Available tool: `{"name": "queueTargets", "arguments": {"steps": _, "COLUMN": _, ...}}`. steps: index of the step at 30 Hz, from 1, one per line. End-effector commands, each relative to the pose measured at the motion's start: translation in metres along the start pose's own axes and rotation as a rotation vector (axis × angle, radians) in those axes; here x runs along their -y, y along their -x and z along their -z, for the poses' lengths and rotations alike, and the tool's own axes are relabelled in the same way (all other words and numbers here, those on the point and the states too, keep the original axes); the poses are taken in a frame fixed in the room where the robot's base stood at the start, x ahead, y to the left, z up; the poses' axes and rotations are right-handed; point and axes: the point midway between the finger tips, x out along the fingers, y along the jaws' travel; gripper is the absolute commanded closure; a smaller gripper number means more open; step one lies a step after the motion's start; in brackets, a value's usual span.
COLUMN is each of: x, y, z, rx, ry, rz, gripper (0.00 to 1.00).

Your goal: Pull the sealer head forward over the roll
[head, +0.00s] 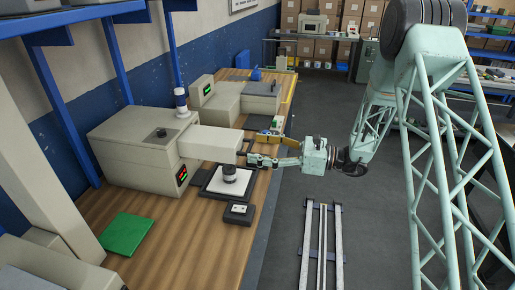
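The beige sealer machine (135,150) stands on the wooden bench in the head view. Its box-shaped sealer head (209,143) juts out to the right from the body. The roll (229,174), a small dark and pale cylinder, stands upright on a white plate (213,184) with a dark border. It is just in front of and below the head's right end. My gripper (252,160) reaches in from the right, with its fingertips at the right end of the head. Whether they touch it, or are open or shut, is too small to tell.
A small dark box (239,212) sits by the bench's front edge. A green pad (126,233) lies at the left. Another beige machine (240,100) stands further back, with small items beside it. Rails (322,245) run along the floor.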

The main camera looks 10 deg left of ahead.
Motion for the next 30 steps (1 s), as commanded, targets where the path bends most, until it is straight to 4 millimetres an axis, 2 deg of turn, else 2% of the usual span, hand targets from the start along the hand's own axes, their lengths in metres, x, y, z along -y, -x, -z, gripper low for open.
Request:
{"name": "queueTargets", "arguments": {"steps": 10, "x": 0.0, "y": -0.001, "z": -0.001, "rx": 0.001, "ry": 0.001, "rz": 0.0, "gripper": 0.3}}
{"name": "queueTargets", "arguments": {"steps": 17, "x": 0.0, "y": 0.005, "z": -0.001, "rx": 0.001, "ry": 0.001, "rz": 0.0, "gripper": 0.3}}
{"name": "queueTargets", "arguments": {"steps": 23, "x": 0.001, "y": 0.021, "z": -0.001, "rx": 0.0, "ry": 0.001, "rz": 0.002, "gripper": 0.3}}
{"name": "queueTargets", "arguments": {"steps": 30, "x": 0.001, "y": 0.048, "z": -0.001, "rx": 0.0, "ry": 0.001, "rz": 0.002, "gripper": 0.3}}
